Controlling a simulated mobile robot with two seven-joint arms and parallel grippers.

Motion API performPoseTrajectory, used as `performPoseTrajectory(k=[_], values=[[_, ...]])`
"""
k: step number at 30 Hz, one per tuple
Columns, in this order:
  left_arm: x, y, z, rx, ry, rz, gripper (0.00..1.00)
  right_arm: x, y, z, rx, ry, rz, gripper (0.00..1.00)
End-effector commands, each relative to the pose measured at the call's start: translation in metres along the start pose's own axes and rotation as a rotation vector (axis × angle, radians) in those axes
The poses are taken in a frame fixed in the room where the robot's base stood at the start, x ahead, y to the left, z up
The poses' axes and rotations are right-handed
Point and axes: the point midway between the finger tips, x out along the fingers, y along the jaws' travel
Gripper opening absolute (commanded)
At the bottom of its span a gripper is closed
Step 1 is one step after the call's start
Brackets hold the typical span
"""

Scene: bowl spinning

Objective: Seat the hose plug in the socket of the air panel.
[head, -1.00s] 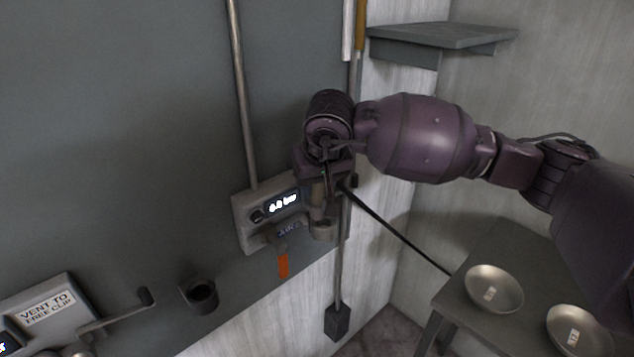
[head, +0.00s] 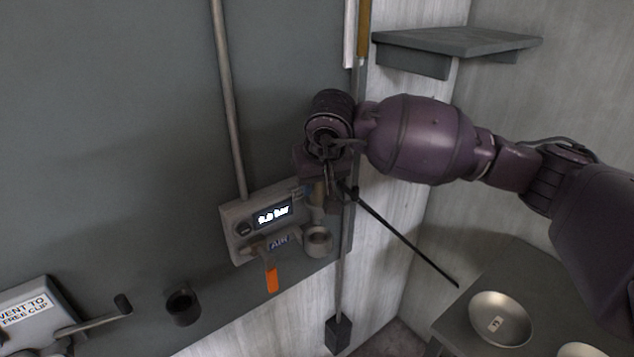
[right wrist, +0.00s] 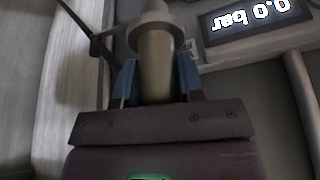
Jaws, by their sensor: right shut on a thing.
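The air panel (head: 233,222) is a grey box on the dark wall with a lit display (head: 272,215), an AIR label (head: 279,242) and an orange lever (head: 272,279). A grey ring-shaped socket (head: 318,243) sits at its right side. My right gripper (head: 325,190) is just above that ring. In the right wrist view its blue-padded fingers (right wrist: 157,82) are shut on a tan cylindrical plug (right wrist: 155,62). A grey ring (right wrist: 152,24) overlaps the plug's far end; I cannot tell how deep the plug sits. My left gripper is not in view.
A thin dark rod or hose (head: 408,242) slants down right from beside the gripper. A table (head: 455,318) with metal bowls (head: 500,318) stands lower right. A grey shelf (head: 456,43) is above. A dark cup (head: 183,306) and vent box (head: 28,303) are lower left.

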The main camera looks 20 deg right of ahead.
Motion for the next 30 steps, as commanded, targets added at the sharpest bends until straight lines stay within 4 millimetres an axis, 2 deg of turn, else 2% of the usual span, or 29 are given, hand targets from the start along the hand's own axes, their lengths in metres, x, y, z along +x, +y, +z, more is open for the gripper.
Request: performPoseTrajectory(k=[8, 24, 30], values=[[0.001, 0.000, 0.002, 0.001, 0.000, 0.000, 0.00, 0.007, 0.000, 0.003, -0.002, -0.001, -0.002, 0.08], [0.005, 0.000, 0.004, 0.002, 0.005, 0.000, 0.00, 0.038, 0.000, 0.016, -0.002, -0.001, -0.002, 0.08], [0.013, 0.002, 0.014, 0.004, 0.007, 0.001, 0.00, 0.049, 0.000, 0.020, -0.003, 0.001, -0.001, 0.08]])
